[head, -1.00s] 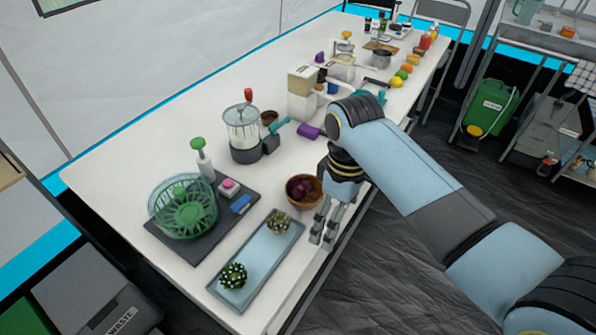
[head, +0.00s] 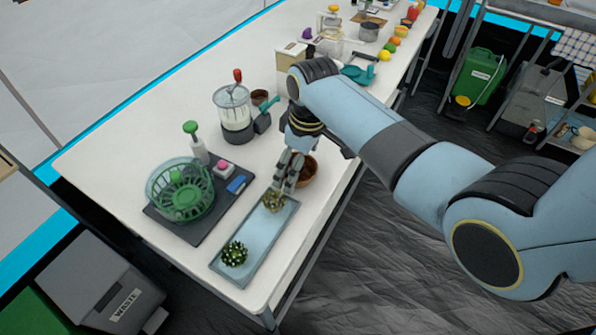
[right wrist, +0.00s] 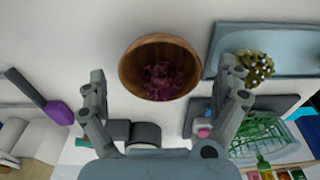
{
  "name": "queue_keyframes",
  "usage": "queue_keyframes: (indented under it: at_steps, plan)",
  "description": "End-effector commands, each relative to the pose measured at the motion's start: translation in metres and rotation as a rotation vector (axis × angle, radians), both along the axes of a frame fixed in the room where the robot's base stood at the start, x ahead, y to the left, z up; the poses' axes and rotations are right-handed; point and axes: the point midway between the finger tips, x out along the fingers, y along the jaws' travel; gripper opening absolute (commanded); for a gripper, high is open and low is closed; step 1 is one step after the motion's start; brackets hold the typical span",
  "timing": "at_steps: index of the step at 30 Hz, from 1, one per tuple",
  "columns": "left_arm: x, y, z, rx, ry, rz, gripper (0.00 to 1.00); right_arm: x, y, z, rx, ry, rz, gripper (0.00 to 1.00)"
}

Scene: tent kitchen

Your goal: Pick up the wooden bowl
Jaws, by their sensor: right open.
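The wooden bowl (head: 308,171) stands on the white table, near its front edge; my right gripper partly hides it in the head view. In the right wrist view the bowl (right wrist: 129,70) is brown and round, with dark purple-red contents inside. My right gripper (head: 280,186) is over the bowl's left side in the head view. In the right wrist view my right gripper (right wrist: 165,83) has its fingers spread wide, with the bowl beyond and between them, not gripped. My left gripper is in neither view.
A blue-grey tray (head: 254,244) with two spiky plants lies beside the bowl. A dark board (head: 181,226) carries a green spinner bowl (head: 180,190). A blender (head: 233,112) stands further back. The table's front edge is close to the bowl.

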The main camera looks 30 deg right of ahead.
Motion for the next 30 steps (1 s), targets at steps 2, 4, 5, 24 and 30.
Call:
queue_keyframes:
  at_steps: [2, 4, 5, 24, 30]
  plan:
    - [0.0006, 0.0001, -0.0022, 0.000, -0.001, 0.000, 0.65, 0.0009, 0.0010, -0.0091, 0.001, 0.001, 0.000, 1.00]
    - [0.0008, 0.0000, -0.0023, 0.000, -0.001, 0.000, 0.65, 0.0014, 0.0012, -0.0121, 0.001, -0.001, 0.000, 1.00]
    - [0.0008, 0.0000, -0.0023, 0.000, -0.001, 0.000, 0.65, 0.0015, 0.0012, -0.0126, 0.001, -0.001, 0.000, 1.00]
    - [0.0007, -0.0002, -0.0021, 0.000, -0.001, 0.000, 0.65, 0.0015, 0.0013, -0.0119, 0.001, -0.002, 0.000, 0.45]
    - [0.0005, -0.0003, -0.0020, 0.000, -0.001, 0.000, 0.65, 0.0015, 0.0013, -0.0112, 0.001, -0.002, 0.000, 0.45]
